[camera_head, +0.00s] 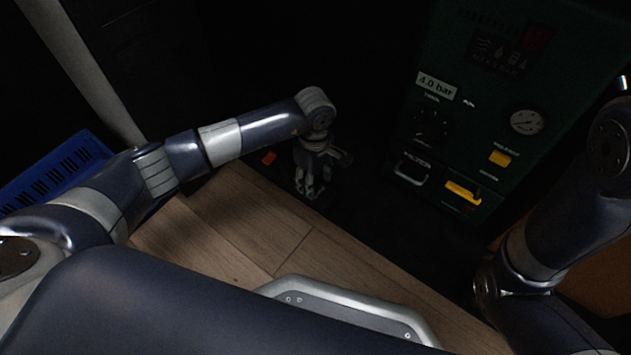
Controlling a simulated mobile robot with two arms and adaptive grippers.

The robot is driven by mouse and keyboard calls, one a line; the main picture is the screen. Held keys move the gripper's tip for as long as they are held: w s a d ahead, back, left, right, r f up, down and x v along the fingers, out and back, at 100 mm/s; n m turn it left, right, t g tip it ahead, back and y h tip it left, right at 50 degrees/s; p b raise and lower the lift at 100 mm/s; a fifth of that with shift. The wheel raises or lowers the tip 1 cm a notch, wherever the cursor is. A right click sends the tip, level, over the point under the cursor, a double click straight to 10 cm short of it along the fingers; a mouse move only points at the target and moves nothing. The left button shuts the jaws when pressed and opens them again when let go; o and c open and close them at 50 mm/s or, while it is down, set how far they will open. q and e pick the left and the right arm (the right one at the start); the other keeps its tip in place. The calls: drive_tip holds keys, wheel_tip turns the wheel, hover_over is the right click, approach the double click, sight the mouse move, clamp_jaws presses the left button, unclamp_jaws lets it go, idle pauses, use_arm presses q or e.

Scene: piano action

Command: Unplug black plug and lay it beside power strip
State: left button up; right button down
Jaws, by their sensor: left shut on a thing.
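My left gripper (309,192) points down at the dark floor area near the middle of the view. It is shut, at the dark power strip, which I can barely make out. A small red switch (268,158) shows just left of the gripper, apparently on the strip. The black plug is not clearly visible; it is dark and hidden between the fingers. I cannot tell whether the plug is still seated in a socket. My right arm comes in at the right edge, and its gripper is out of view.
A dark green machine (470,110) with a gauge (526,122), a "4.0 bar" label and yellow parts stands at the right. Bare wooden floor (235,225) is in front of the gripper.

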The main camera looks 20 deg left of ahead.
use_arm(q)
drive_tip(key=shift+r+p, duration=2)
drive_tip(key=shift+r, duration=0.7)
drive_tip(key=s+d+p, duration=0.6)
drive_tip(key=s, duration=0.5)
drive_tip(key=shift+d, duration=0.1)
drive_tip(key=shift+f, duration=0.15)
